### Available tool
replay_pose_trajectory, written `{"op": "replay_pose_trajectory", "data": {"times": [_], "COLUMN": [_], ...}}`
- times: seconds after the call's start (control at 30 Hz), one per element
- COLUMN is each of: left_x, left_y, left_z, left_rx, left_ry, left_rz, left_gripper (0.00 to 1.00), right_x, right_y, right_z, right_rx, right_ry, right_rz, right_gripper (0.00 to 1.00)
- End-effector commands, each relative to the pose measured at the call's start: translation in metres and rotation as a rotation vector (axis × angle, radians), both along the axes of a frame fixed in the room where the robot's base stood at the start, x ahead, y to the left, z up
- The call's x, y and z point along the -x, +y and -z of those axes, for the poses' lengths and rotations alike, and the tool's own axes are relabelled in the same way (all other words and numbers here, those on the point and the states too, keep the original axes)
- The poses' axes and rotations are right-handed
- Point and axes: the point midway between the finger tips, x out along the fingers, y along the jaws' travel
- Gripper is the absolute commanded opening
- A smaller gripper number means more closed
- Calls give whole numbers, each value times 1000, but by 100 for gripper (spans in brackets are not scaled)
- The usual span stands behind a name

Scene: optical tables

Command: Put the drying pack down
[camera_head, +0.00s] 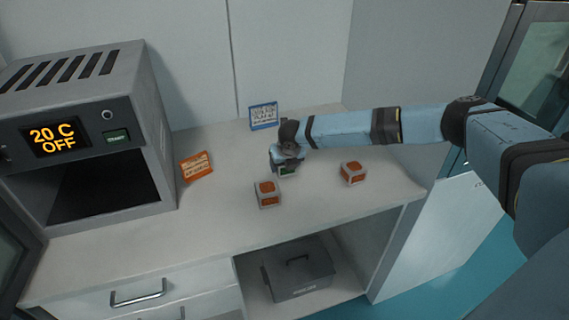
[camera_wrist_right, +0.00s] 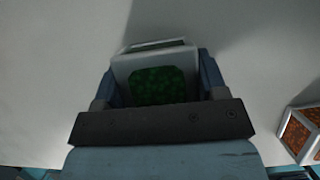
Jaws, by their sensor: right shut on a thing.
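My right gripper (camera_head: 286,166) reaches in from the right over the bench. It is shut on a small pale pack with a dark green top, the drying pack (camera_wrist_right: 158,85), which shows between the fingers in the right wrist view. In the head view the gripper mostly hides this pack, and only a bit of green (camera_head: 284,172) shows under the fingers. I cannot tell whether the pack touches the bench top (camera_head: 225,205). My left gripper is not in view.
Two similar packs with orange tops stand on the bench, one in front (camera_head: 268,194) and one to the right (camera_head: 353,173). An orange card (camera_head: 196,166) lies beside the open oven (camera_head: 160,140). A blue-framed sign (camera_head: 263,116) stands at the back. A grey box (camera_head: 298,275) sits on the shelf below.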

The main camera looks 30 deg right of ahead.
Motion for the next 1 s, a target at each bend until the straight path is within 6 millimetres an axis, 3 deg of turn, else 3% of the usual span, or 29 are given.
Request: {"op": "replay_pose_trajectory", "data": {"times": [0.2,0.23,0.33,0.67,0.77,1.0], "left_x": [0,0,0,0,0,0], "left_y": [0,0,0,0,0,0], "left_z": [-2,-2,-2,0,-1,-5], "left_rx": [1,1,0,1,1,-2], "left_ry": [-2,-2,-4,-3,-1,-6], "left_rz": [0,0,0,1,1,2], "left_gripper": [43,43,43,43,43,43], "right_x": [0,0,0,0,3,22], "right_y": [0,0,0,0,1,5], "right_z": [1,2,2,0,-11,-58], "right_rx": [0,0,0,-1,-2,-2], "right_ry": [0,0,-1,-1,-2,-4], "right_rz": [0,0,0,0,-2,-1], "right_gripper": [39,68,91,91,91,91]}}
